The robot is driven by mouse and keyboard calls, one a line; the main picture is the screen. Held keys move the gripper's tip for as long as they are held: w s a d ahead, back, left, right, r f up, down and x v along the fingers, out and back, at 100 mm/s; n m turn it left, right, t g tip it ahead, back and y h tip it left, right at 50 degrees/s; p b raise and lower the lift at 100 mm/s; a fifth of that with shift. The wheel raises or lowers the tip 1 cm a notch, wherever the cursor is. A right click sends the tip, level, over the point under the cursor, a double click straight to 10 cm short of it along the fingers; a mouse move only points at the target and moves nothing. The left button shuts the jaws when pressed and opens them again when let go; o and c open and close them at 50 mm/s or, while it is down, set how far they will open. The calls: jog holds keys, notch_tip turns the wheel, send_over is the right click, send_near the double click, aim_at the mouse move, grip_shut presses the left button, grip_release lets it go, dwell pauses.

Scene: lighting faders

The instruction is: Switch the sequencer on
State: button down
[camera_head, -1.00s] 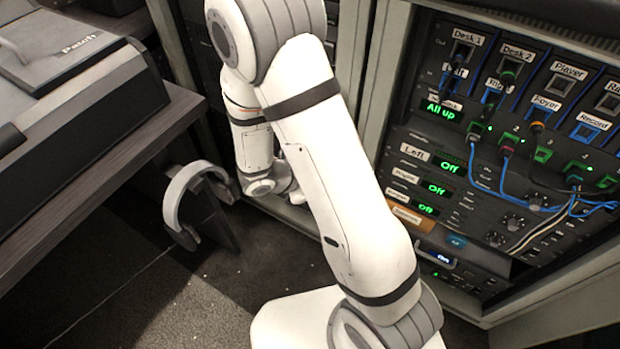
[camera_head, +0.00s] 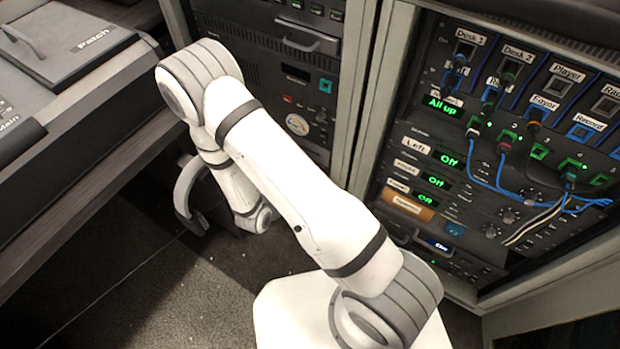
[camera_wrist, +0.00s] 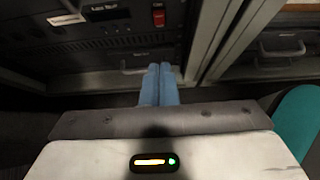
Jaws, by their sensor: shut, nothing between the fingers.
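My gripper (camera_wrist: 159,72) shows in the wrist view with its two blue fingers together and nothing between them. It points toward the lower part of a dark rack, apart from it. A red switch (camera_wrist: 158,17) with a small label above it shows on a panel beyond the fingertips. I cannot read which unit is the sequencer. In the head view, my arm hides the gripper. The right rack has an orange label (camera_head: 408,204) that is too blurred to read.
The right rack (camera_head: 480,150) holds patch cables and green "Off" displays. The middle rack (camera_head: 300,70) has drawer handles and small controls. A desk with a console (camera_head: 75,50) stands at the left. Dark floor (camera_head: 150,290) is open in front.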

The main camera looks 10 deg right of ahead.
jog(key=w+d+r+b+x, duration=0.1)
jog(key=b+x, duration=0.3)
jog(key=x, duration=0.8)
jog(key=shift+w+d+r, duration=0.3)
jog(key=shift+w+r, duration=0.05)
jog(key=shift+w+d+r, duration=0.15)
jog(key=shift+w+d, duration=0.05)
jog(key=shift+d, duration=0.05)
jog(key=shift+r+p, duration=0.3)
jog(key=shift+r, duration=0.5)
